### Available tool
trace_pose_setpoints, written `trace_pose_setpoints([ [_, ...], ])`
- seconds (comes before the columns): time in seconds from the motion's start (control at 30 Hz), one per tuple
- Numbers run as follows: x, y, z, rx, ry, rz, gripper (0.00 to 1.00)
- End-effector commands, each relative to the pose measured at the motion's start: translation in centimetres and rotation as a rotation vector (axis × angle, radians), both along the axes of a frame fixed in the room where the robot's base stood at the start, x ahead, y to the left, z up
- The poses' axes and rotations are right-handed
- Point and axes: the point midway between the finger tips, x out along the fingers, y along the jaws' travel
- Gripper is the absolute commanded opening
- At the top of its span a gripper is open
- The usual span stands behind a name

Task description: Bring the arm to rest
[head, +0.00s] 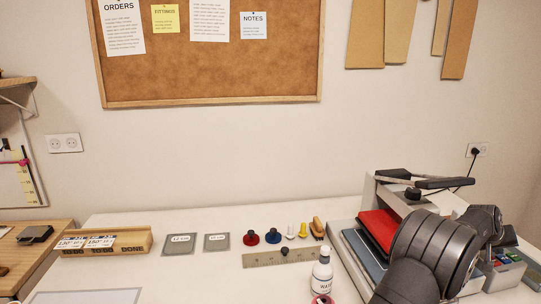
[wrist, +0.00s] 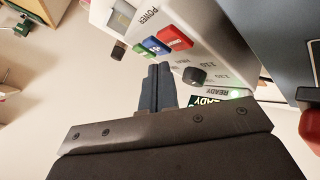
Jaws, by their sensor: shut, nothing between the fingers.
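My gripper (wrist: 158,72) shows in the wrist view with its two dark fingers together and nothing between them. Its tips are in front of a grey control panel (wrist: 205,48) with red, blue and green buttons and a black knob; I cannot tell whether they touch it. A green light glows by the word READY. In the head view my dark arm fills the lower right, and the gripper itself cannot be made out there. The control panel (head: 508,262) shows partly behind the arm at the right.
A press with a red pad (head: 378,228) stands beside my arm. The table's front middle is fairly clear.

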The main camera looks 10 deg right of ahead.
Motion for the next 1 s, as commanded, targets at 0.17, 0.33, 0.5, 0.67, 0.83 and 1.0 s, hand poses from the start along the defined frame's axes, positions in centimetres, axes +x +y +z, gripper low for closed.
trace_pose_setpoints([
  [0.17,0.0,0.0,3.8,-0.004,-0.003,0.000,0.00],
  [0.33,0.0,0.0,2.0,0.004,0.003,0.001,0.00],
  [0.5,0.0,0.0,-1.4,0.003,0.002,0.000,0.00],
  [0.67,0.1,0.0,-0.3,-0.005,-0.003,0.000,0.00],
  [0.83,0.1,0.0,3.0,-0.003,-0.003,0.001,0.00],
  [1.0,0.1,0.0,6.5,-0.004,-0.003,0.000,0.00],
])
